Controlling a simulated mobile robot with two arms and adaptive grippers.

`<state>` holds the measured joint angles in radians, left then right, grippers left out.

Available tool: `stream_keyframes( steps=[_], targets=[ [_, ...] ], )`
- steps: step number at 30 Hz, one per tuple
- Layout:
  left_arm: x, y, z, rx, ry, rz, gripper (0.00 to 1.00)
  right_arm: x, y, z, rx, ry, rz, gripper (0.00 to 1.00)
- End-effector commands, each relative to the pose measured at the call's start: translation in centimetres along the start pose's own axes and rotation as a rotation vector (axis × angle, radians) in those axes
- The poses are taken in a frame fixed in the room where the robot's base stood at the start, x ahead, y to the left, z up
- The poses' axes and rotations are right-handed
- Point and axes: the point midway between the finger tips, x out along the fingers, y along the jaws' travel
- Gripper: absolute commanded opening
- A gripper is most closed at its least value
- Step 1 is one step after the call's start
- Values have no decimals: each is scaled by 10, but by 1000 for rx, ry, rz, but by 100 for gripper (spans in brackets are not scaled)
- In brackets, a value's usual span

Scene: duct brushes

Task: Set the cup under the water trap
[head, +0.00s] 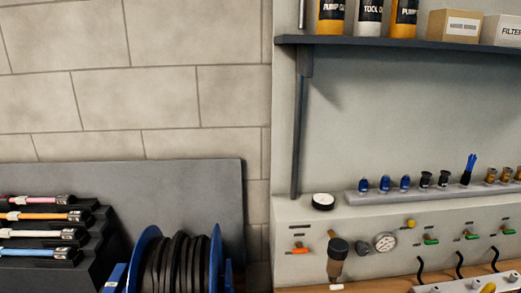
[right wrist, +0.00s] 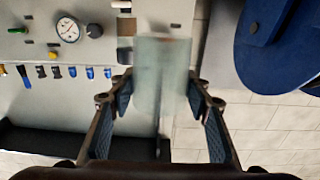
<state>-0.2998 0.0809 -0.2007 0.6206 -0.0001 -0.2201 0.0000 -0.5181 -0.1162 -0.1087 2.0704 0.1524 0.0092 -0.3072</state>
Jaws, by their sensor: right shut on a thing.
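The water trap (head: 336,258) hangs on the front of the grey panel in the head view, with a dark cap on top and a brownish bowl below. A small white piece sits just under it at the bench edge. In the right wrist view, which is upside down, the water trap (right wrist: 126,28) shows beside the cup. The cup (right wrist: 163,75) is pale and see-through. My right gripper (right wrist: 162,98) is shut on it, one finger on each side. Neither gripper shows in the head view, and my left gripper is in no view.
A pressure gauge (head: 385,242), a dark knob (head: 362,247) and an orange-handled valve (head: 300,249) are close to the trap. A blue hose reel (head: 218,260) stands to the left. Several fittings line the ledge (head: 350,198) above. A shelf (head: 400,42) holds bottles and boxes.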

Motion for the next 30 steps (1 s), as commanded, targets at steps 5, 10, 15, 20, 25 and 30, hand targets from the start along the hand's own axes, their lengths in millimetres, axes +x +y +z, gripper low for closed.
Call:
stream_keyframes(
  steps=[5, 10, 15, 20, 25, 30],
  targets=[
    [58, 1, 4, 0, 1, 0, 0, -52, 12, 38, -1, -5, 16, 22],
    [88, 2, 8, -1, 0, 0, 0, -88, 20, 44, 0, -3, 28, 22],
    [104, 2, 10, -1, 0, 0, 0, -107, 24, 43, -1, 0, 34, 22],
    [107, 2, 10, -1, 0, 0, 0, -112, 26, 40, -1, 2, 36, 22],
    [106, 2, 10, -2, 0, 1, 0, -113, 26, 38, 0, 2, 37, 22],
    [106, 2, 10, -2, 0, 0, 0, -112, 26, 38, 0, 1, 37, 22]
  ],
)
